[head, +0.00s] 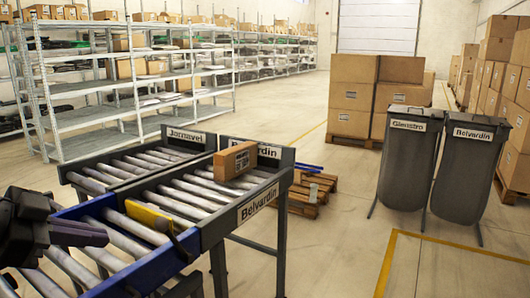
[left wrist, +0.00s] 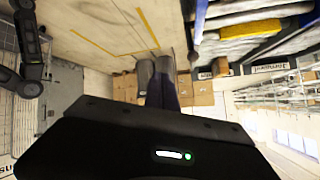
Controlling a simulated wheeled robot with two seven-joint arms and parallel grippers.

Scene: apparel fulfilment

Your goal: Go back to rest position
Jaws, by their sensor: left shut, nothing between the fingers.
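My left gripper (head: 78,232) is at the left edge of the head view, over the near end of the roller conveyor. Its dark fingers are shut and hold nothing. In the left wrist view the dark gripper body fills the bottom. A brown cardboard box (head: 235,161) rests on the lane labelled Belvardin. Dark arm links, seemingly my own, show at the left of the left wrist view (left wrist: 28,60). My right gripper cannot be made out.
The conveyor's blue side rail (head: 150,268) is close to my left gripper. Two dark bins, Glenstro (head: 405,160) and Belvardin (head: 466,170), stand at the right. Stacked cartons (head: 352,95) and metal shelving (head: 85,115) stand behind.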

